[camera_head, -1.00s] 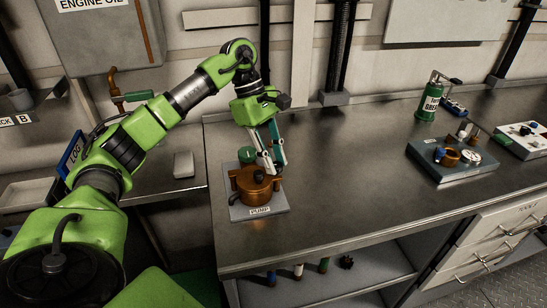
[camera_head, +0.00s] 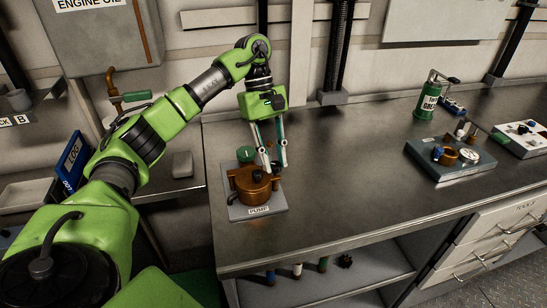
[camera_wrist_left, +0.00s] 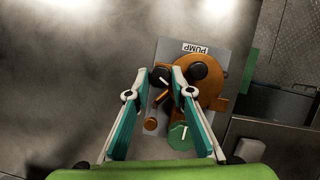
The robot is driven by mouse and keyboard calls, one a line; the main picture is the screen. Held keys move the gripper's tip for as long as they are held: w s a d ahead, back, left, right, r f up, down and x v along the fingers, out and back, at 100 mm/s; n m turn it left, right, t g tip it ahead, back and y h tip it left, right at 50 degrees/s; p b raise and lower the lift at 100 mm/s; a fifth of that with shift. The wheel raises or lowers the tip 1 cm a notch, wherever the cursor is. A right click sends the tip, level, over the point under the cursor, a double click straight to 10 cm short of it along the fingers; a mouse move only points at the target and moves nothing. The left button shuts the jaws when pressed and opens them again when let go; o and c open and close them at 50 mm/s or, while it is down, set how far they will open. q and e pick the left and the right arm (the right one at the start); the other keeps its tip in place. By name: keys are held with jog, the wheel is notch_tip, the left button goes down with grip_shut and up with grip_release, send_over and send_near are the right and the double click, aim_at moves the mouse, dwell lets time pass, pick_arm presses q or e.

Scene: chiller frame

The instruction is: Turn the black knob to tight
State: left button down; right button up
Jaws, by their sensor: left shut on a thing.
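The orange-brown pump (camera_head: 252,193) sits on a grey plate labelled PUMP on the bench. My left gripper (camera_head: 275,168) points down at the pump's right rear side. In the left wrist view, its fingertips (camera_wrist_left: 168,82) are shut on a black knob (camera_wrist_left: 161,76) with a white mark. The fingers partly cover this knob, and I cannot read any tight marking. A second dark round cap (camera_wrist_left: 197,70) is on top of the pump. A green knob (camera_wrist_left: 180,136) with a white line is beside the pump, near one finger. My right gripper is not in view.
A blue-grey unit (camera_head: 450,162) with a gauge and a white panel (camera_head: 525,137) stand on the right of the bench. A green grease can (camera_head: 428,103) is at the back. The bench middle is clear.

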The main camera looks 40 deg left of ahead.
pick_arm(q)
jog(key=c, duration=1.8)
grip_release()
